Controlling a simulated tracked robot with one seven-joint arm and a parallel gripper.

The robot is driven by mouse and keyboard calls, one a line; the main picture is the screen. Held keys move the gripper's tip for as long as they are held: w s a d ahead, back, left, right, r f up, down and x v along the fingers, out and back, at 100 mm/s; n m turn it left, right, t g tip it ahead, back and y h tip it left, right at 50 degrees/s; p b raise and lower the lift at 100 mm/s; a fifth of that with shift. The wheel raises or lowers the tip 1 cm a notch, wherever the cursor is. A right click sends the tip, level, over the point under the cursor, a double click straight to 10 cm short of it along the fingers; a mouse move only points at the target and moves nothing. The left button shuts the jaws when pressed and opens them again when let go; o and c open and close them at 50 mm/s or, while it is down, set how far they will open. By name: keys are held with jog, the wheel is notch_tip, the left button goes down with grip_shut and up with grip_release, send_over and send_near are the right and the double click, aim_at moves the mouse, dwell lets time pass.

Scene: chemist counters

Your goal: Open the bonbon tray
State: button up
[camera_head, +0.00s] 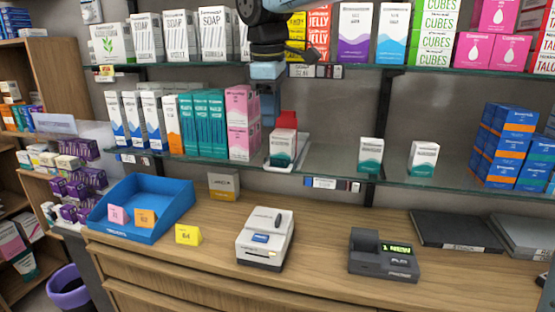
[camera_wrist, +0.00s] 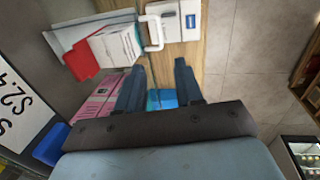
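My gripper (camera_head: 268,112) points down in front of the lower glass shelf, just above and left of a shallow pale tray (camera_head: 303,152). In the wrist view my gripper (camera_wrist: 160,88) has its fingers spread, with nothing held between them. The pale tray (camera_wrist: 68,42) holds a white and teal carton (camera_head: 283,148) and a red piece (camera_head: 287,120). In the wrist view a white loop handle (camera_wrist: 153,34) stands at its edge, apart from the fingertips. I cannot read a bonbon label, so I cannot tell for certain that this is the bonbon tray.
An open blue tray (camera_head: 150,200) with price cards stands on the wooden counter, left of a white device (camera_head: 265,238) and a dark display terminal (camera_head: 383,255). Pink cartons (camera_head: 240,122) crowd the shelf left of my gripper. Two cartons (camera_head: 370,156) stand farther right.

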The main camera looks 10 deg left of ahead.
aim_at(276, 169)
jog(key=f, duration=0.4)
jog(key=w+f, duration=0.1)
jog(key=f, duration=0.3)
jog(key=w+f, duration=0.1)
jog(key=f, duration=0.3)
jog(key=shift+w+d+f, duration=0.15)
jog(key=shift+d+f, duration=0.05)
jog(key=shift+f, duration=0.2)
jog(key=shift+c, duration=0.3)
grip_shut()
jog(key=shift+r, duration=0.1)
dwell(0.4)
